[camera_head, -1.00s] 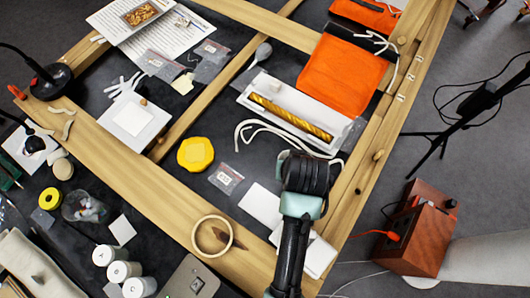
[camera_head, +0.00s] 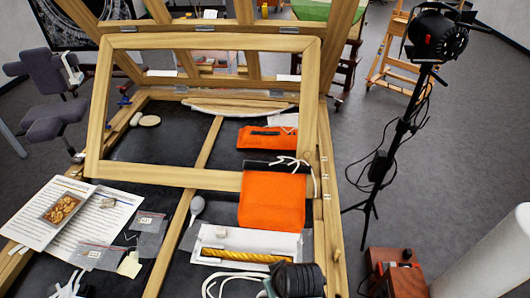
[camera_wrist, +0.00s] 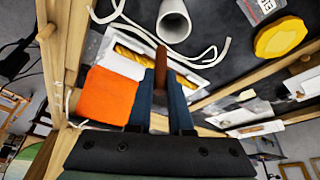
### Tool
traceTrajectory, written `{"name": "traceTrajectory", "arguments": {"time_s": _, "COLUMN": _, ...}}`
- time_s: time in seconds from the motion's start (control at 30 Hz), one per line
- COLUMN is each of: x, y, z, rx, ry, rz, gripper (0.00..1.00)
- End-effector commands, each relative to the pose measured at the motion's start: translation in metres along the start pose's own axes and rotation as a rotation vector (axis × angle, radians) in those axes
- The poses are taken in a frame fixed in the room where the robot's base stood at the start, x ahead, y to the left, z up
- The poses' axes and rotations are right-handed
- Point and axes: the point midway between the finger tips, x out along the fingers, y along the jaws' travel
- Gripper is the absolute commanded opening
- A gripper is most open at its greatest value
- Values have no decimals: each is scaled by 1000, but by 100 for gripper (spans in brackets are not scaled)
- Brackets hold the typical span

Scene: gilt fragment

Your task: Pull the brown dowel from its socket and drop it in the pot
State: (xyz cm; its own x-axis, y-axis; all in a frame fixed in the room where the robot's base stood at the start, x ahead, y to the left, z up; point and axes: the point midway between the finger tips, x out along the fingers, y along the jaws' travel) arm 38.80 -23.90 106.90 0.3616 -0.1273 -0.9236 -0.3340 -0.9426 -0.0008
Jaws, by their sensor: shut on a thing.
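My gripper (camera_wrist: 161,78) has two blue fingers shut on a brown dowel (camera_wrist: 161,58) in the wrist view. The dowel's end sticks out past the fingertips, and the fingers hide part of it. A pale round pot-like cylinder (camera_wrist: 174,22) shows just beyond the dowel, cut by the top edge of the picture. I cannot make out a socket around the dowel. In the head view only the dark end of my arm shows at the bottom edge; the fingers, dowel and pot do not show there.
A white tray (camera_head: 292,243) holds a gold twisted strip (camera_head: 235,255), with white cord nearby. An orange cloth (camera_head: 272,200) lies beyond it. A yellow block (camera_wrist: 280,37) is at the wrist view's upper right. Wooden frame bars (camera_head: 205,145) cross the dark table.

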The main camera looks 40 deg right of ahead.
Motion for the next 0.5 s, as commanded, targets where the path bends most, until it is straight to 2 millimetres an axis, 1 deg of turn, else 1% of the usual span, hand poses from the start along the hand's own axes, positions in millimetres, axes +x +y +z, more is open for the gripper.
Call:
{"name": "traceTrajectory", "arguments": {"time_s": 0.03, "x": 12, "y": 0, "z": 5, "rx": 1, "ry": 0, "rz": 0, "gripper": 0}}
{"name": "traceTrajectory", "arguments": {"time_s": 0.2, "x": 28, "y": 0, "z": 12, "rx": 0, "ry": 0, "rz": 1, "gripper": 0}}
{"name": "traceTrajectory", "arguments": {"time_s": 0.33, "x": 34, "y": 0, "z": 14, "rx": 0, "ry": 0, "rz": 1, "gripper": 0}}
{"name": "traceTrajectory", "arguments": {"time_s": 0.5, "x": 33, "y": 0, "z": 14, "rx": 0, "ry": 0, "rz": 0, "gripper": 0}}
